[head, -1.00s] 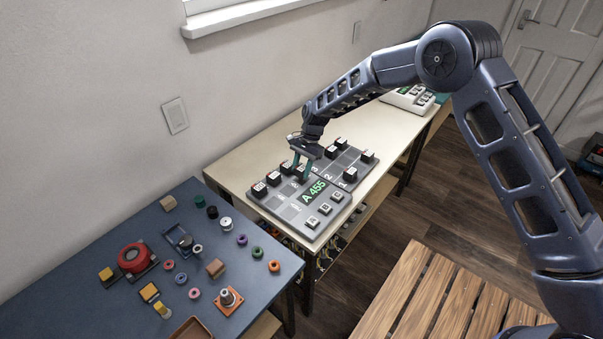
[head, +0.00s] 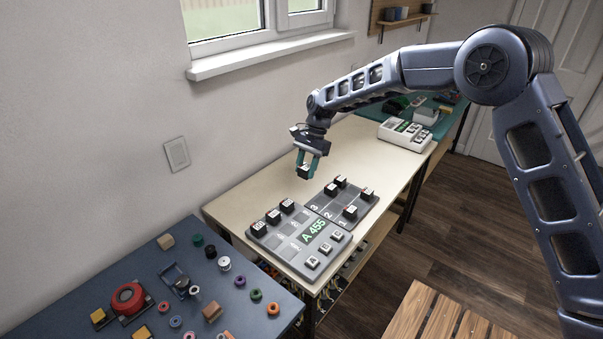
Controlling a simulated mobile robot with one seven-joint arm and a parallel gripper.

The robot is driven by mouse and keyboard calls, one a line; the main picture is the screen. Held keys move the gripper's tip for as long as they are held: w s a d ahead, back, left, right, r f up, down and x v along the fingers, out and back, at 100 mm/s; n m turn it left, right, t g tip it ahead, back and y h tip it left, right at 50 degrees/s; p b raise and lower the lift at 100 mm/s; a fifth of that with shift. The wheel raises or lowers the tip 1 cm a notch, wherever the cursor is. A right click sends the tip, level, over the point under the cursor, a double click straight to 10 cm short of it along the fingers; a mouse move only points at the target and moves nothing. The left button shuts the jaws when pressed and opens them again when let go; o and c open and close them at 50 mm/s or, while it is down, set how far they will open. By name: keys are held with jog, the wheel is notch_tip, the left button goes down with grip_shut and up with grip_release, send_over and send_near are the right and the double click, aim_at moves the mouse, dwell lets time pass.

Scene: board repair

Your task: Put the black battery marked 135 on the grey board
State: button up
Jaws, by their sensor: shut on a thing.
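My gripper (head: 308,160) is shut on a black battery (head: 304,173) with a white label and holds it in the air. The battery hangs above the cream table, just beyond the far left side of the grey board (head: 285,247). Its marking is too small to read. The grey board has a green display reading A 455. Three black batteries (head: 273,216) stand in a row along its left side. A darker section (head: 322,206) numbered 1, 2, 3 adjoins it and carries several more black batteries (head: 350,212). I cannot read which one is 135.
Three light blocks (head: 325,248) sit on the board's front right. A white device (head: 405,134) stands at the table's far end. The cream table (head: 375,160) is clear between. A blue table (head: 80,290) with spools and small parts is at the lower left.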

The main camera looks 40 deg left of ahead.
send_over(358, 206)
notch_tip(358, 206, down, 11)
jog(key=shift+d+f, duration=0.1)
jog(key=shift+f, duration=4.3)
jog(key=shift+f, duration=0.5)
jog(key=o, duration=1.1)
jog(key=v, duration=1)
jog(key=shift+w+r, duration=0.2)
jog(key=shift+r, duration=0.15)
jog(key=shift+w+d+r, duration=0.1)
